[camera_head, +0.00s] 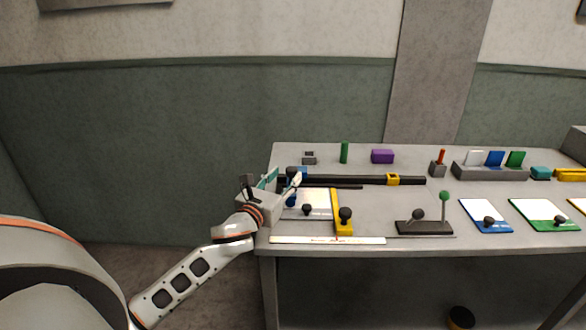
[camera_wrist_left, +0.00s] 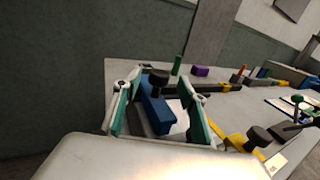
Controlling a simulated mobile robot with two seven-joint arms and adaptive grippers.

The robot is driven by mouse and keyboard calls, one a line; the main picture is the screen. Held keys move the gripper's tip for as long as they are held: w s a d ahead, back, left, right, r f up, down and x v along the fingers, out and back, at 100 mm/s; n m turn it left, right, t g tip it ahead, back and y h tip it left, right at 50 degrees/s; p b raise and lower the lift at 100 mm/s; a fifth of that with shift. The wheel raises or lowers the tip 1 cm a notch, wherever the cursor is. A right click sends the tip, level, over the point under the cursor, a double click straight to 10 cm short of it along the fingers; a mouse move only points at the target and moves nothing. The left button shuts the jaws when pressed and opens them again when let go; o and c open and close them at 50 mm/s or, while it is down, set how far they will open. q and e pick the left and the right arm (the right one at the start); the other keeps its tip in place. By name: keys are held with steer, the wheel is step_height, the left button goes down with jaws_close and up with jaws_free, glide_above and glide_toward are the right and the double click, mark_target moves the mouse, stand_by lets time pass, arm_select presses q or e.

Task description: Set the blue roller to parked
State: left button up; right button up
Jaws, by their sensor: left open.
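The blue roller (camera_wrist_left: 155,108) shows in the left wrist view as a blue block with a black knob (camera_wrist_left: 158,77) on top. In the head view, blue parts (camera_head: 291,199) show at the left end of the table, partly hidden by my left gripper (camera_head: 280,184). My left gripper is open, with its fingers (camera_wrist_left: 162,92) on either side of the blue block and knob in the wrist view. I cannot tell whether they touch it. The right gripper is out of view.
A black rail with a yellow slider (camera_head: 392,180) runs along the table (camera_head: 340,250). A yellow bar with a black knob (camera_head: 345,214) stands right of the gripper.

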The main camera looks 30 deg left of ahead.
mark_target(289, 172)
arm_select(q)
steer(key=w, duration=0.3)
steer(key=shift+w+a+f, duration=0.1)
steer(key=shift+w+a, duration=0.2)
steer(key=shift+w, duration=0.05)
steer(key=shift+w+a, duration=0.1)
steer(key=shift+w, duration=0.55)
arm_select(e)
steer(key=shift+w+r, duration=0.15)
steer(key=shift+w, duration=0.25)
